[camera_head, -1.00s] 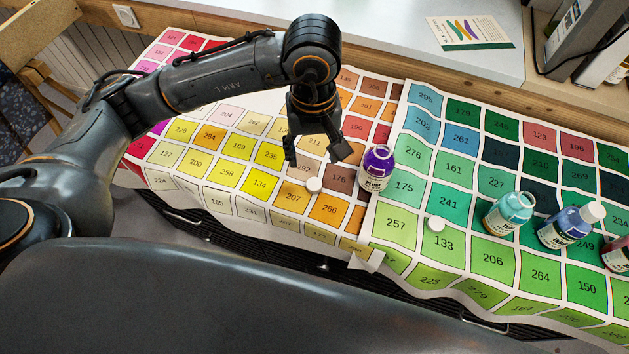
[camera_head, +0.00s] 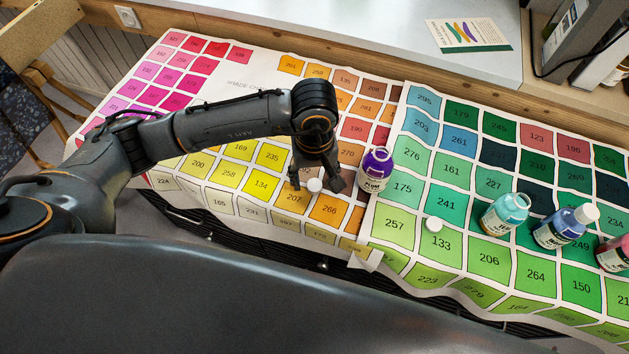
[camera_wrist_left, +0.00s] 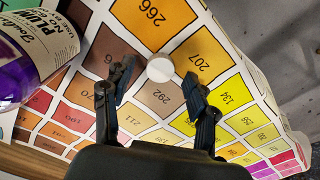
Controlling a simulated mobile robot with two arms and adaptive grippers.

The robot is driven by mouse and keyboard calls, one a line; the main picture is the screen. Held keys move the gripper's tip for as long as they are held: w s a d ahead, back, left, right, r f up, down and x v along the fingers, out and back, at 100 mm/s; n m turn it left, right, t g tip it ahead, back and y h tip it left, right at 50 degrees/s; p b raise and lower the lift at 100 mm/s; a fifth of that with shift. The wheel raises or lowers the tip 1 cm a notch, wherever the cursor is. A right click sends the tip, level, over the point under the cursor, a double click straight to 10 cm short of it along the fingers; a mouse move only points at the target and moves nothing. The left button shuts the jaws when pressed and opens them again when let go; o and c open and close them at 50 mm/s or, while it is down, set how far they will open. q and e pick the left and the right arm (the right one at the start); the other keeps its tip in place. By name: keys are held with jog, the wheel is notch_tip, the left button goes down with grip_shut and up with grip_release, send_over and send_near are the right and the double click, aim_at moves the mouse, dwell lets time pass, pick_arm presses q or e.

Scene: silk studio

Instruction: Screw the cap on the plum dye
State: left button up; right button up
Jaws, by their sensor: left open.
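The plum dye (camera_head: 376,170) is a purple bottle, standing upright and open-topped on the colour chart. It also shows at the left edge of the left wrist view (camera_wrist_left: 30,58). A small white cap (camera_head: 314,185) lies on the chart to the left of the bottle. My left gripper (camera_head: 317,186) is open and points down over this cap. In the left wrist view, the cap (camera_wrist_left: 160,68) lies between and just beyond the two fingertips of my left gripper (camera_wrist_left: 165,82), apart from them as far as I can tell. My right gripper is not in view.
Another white cap (camera_head: 434,224) lies on the green chart (camera_head: 398,222). An uncapped teal bottle (camera_head: 505,214), a capped blue bottle (camera_head: 567,227) and a pink-red bottle (camera_head: 614,254) stand to the right. A card (camera_head: 468,34) lies on the grey counter behind.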

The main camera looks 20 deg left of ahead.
pick_arm(q)
jog(key=shift+f, duration=0.5)
jog(key=c, duration=0.8)
jog(key=shift+o, duration=0.2)
jog(key=shift+r, duration=0.1)
jog(key=shift+r, duration=0.25)
notch_tip(320, 180, up, 2)
jog(key=shift+r, duration=0.1)
jog(key=s+d+r+b, duration=0.2)
jog(key=s+d+r, duration=0.5)
jog(key=s+r, duration=0.3)
jog(key=shift+s+d, duration=0.15)
jog(key=shift+s, duration=0.85)
